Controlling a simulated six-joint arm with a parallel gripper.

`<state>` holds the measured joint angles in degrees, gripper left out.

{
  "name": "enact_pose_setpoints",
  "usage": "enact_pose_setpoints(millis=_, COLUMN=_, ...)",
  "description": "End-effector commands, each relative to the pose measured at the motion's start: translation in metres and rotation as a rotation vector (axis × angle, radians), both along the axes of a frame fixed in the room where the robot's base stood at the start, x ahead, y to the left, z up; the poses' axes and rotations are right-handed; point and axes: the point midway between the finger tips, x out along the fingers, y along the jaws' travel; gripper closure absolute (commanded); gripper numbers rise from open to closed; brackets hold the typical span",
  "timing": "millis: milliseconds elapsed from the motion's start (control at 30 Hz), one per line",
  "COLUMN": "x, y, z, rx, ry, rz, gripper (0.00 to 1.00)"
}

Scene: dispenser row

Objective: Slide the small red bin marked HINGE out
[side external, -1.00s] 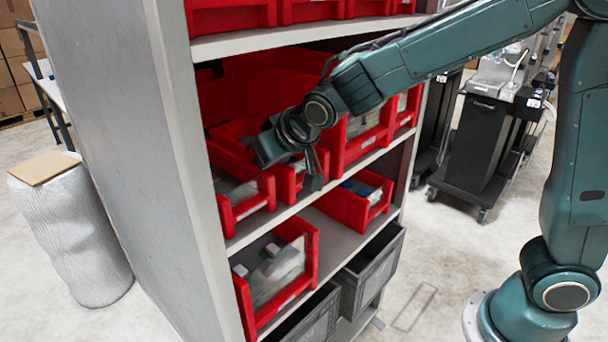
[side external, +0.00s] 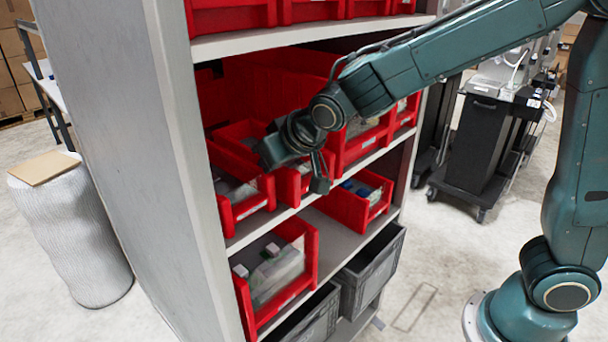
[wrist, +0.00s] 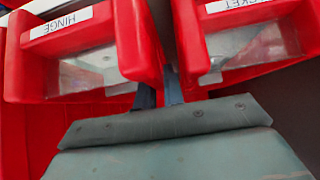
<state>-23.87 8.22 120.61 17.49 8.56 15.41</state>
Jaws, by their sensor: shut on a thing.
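The small red bin marked HINGE (wrist: 85,35) fills the left of the wrist view, its white label on the front edge and a clear window below it. In the side external view a small red bin (side external: 290,188), apparently the same one, sits on the middle shelf, partly hidden behind my gripper (side external: 318,180). In the wrist view my gripper's fingers (wrist: 160,92) are close together at the bin's right front edge, shut on what looks like its wall. The exact contact is hidden.
A second red bin, its label ending in CKET (wrist: 245,40), stands close on the right in the wrist view. Another red bin (side external: 255,205) is at left on the shelf. The shelf unit's grey side panel (side external: 120,150) stands left. Red and grey bins sit below.

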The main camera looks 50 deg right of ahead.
Motion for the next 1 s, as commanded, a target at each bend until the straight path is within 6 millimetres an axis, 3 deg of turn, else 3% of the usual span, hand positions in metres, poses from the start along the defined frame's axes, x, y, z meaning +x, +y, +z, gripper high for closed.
enact_pose_setpoints(millis=700, x=-0.059, y=0.000, z=0.001, rx=-0.001, ry=-0.001, rz=0.002, gripper=1.00)
enact_pose_setpoints(millis=1000, x=-0.076, y=0.000, z=0.000, rx=-0.001, ry=0.000, rz=0.001, gripper=1.00)
